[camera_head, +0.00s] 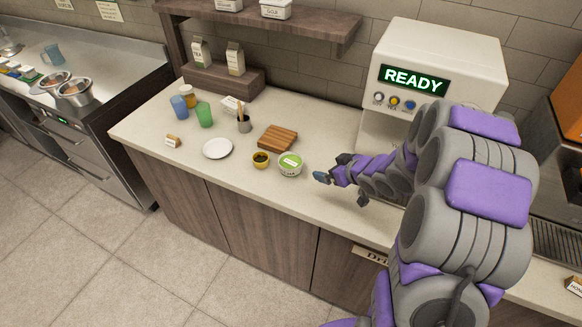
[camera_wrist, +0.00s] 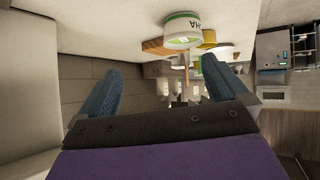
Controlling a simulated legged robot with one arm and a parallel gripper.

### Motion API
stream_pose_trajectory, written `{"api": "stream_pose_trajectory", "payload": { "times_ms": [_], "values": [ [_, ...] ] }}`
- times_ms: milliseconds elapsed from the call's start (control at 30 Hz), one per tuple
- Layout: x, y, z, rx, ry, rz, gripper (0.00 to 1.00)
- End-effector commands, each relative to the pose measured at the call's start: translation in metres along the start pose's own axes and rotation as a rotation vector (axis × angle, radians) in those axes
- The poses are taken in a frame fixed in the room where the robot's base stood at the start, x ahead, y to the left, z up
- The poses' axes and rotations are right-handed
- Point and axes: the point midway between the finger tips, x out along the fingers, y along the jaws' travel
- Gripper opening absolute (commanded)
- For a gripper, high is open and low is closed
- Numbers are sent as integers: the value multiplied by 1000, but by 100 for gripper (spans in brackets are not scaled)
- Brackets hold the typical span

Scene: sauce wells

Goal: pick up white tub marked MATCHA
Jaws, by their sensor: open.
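The white tub (camera_head: 289,170) with a green label or top stands on the counter left of my gripper in the head view. In the wrist view the tub (camera_wrist: 183,42) is at the top, beyond the fingers, and the end of its lettering, "HA", shows upside down. My gripper (camera_head: 341,187) is open and empty, with a clear gap between it and the tub. In the wrist view its two blue fingers (camera_wrist: 160,70) are spread wide with nothing between them.
A small yellow bowl (camera_head: 261,161) stands close to the tub's left. A wooden board (camera_head: 278,137) lies behind it, and a white plate (camera_head: 217,149) farther left. The white machine reading READY (camera_head: 430,55) stands behind my arm. The counter's front edge is near.

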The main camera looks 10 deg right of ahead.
Motion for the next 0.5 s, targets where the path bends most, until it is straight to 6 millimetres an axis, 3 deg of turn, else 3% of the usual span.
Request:
{"api": "stream_pose_trajectory", "payload": {
  "times_ms": [333, 500],
  "values": [
    [22, -24, 1, 31, 160, -143, 100],
    [51, -29, -2, 31, 161, -147, 100]
  ]
}}
